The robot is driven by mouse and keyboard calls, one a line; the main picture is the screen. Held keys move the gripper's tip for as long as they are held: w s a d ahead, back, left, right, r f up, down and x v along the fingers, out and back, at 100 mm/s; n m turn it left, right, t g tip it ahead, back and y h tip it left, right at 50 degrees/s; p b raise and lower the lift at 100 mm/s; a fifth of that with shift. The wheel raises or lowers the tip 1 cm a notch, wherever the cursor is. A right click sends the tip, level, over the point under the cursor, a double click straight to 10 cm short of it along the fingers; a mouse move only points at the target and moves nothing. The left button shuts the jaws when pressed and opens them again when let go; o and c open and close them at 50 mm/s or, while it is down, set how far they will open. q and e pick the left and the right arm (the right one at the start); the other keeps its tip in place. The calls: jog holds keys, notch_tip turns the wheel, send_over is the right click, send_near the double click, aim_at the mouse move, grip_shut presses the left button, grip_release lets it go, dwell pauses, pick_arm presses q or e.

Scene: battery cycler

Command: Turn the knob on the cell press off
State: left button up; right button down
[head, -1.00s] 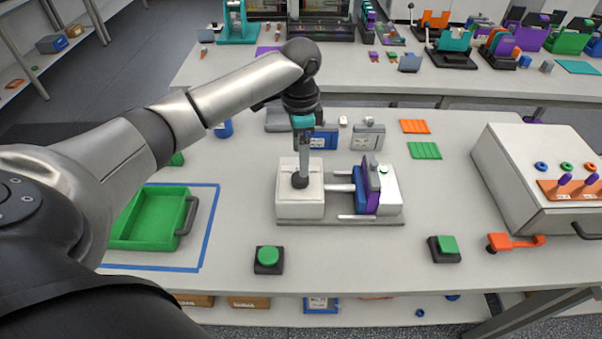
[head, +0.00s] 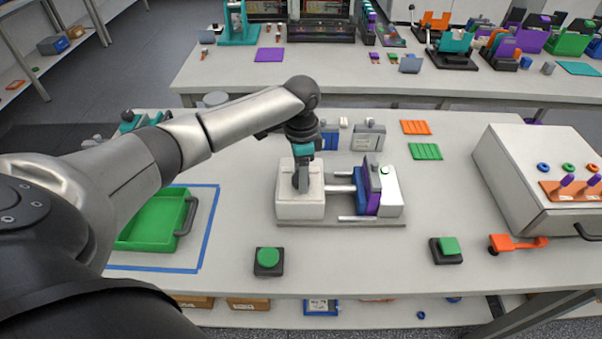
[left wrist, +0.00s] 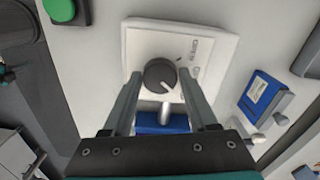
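The cell press (head: 300,207) stands mid-table: a white block at left joined by rods to blue and purple plates (head: 373,190) and a white end block. Its round dark knob (left wrist: 160,73) sits on the white panel (left wrist: 196,52) on top of the left block. In the left wrist view the knob's white pointer line points down and slightly right; the panel lettering is too small to read. My left gripper (head: 301,188) is lowered over it, fingers apart (left wrist: 160,84), one on each side of the knob. Contact cannot be told. The gripper hides the knob in the head view. My right gripper is not in view.
A green button (head: 268,258) on a black base stands in front of the press, another (head: 447,248) front right. A green tray (head: 152,235) lies left inside blue tape. Blue and grey boxes (head: 368,138) stand behind. A large white box (head: 520,180) is at right.

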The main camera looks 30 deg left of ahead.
pick_arm(q)
grip_shut()
jog(key=shift+r+n+p, duration=0.1)
jog(key=shift+n+p, duration=0.2)
jog(key=shift+p, duration=0.25)
jog(key=n+p, duration=0.4)
jog(key=p, duration=0.2)
jog(key=shift+r, duration=0.15)
jog(key=shift+f+n+p, duration=0.2)
jog(key=shift+n+p, duration=1.25)
jog(key=shift+n, duration=0.15)
jog(key=shift+o, duration=2.2)
grip_release()
notch_tip(320, 180, up, 15)
jog(key=p, duration=0.1)
